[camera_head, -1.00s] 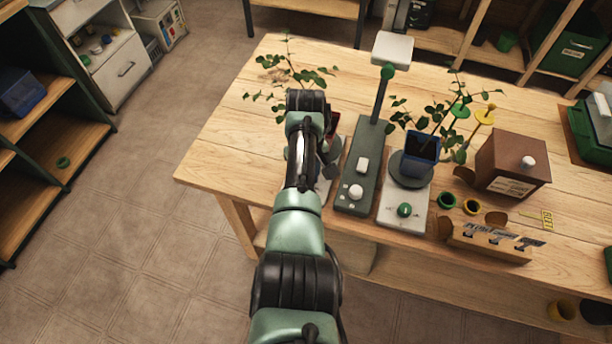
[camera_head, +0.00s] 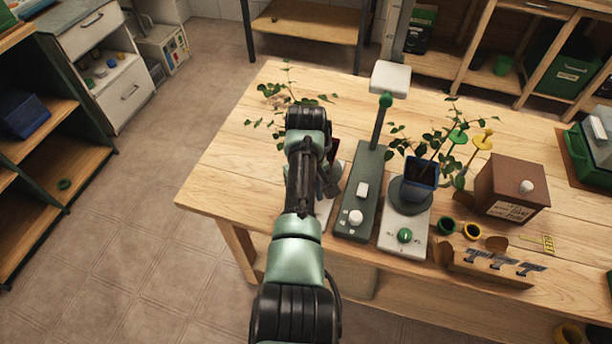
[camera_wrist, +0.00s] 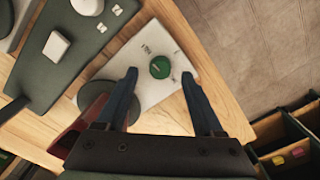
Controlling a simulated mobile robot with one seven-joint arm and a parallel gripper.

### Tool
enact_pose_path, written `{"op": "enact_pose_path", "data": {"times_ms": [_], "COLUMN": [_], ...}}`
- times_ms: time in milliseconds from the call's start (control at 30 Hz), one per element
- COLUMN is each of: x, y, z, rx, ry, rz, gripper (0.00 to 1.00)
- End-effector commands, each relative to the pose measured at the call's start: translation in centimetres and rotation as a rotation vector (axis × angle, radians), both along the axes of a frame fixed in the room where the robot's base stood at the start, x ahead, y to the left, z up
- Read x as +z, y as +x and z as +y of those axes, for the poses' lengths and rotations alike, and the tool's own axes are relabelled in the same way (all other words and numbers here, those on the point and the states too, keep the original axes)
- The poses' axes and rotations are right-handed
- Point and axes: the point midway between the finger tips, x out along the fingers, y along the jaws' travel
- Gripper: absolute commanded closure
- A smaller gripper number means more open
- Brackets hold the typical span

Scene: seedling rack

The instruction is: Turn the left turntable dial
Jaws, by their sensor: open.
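The left turntable shows in the wrist view as a white base (camera_wrist: 135,58) with a round green dial (camera_wrist: 160,67) on it. The dark round platter (camera_wrist: 92,98) carries a dark red pot (camera_wrist: 72,130), partly hidden by my gripper. My gripper (camera_wrist: 158,75) is open, its two blue-grey fingers on either side of the dial's near edge in the picture. I cannot tell whether they touch the dial. In the head view my arm hides the dial, and only leaves of the left plant (camera_head: 268,91) and slivers of the turntable show.
A grey-green lamp base with a white knob (camera_head: 355,217) stands right of the left turntable. Beyond it is a second turntable (camera_head: 390,240) with a blue pot (camera_head: 420,178). A brown box (camera_head: 512,190) and a tool holder (camera_head: 487,268) are farther right.

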Motion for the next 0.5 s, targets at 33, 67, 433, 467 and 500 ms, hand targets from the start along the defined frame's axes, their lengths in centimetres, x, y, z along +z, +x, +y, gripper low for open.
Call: {"op": "enact_pose_path", "data": {"times_ms": [33, 67, 433, 467, 500], "x": [1.4, 2.1, 9.2, 9.5, 9.8], "y": [0.1, 0.1, 0.1, 0.1, 0.0], "z": [0.0, 0.0, 0.0, 0.0, 0.0], "rx": [0.001, 0.000, 0.001, 0.001, 0.000], "ry": [-0.001, 0.000, 0.000, 0.000, 0.000], "rz": [-0.005, -0.006, -0.004, -0.004, -0.002], "gripper": [0.31, 0.31, 0.31, 0.31, 0.31]}}
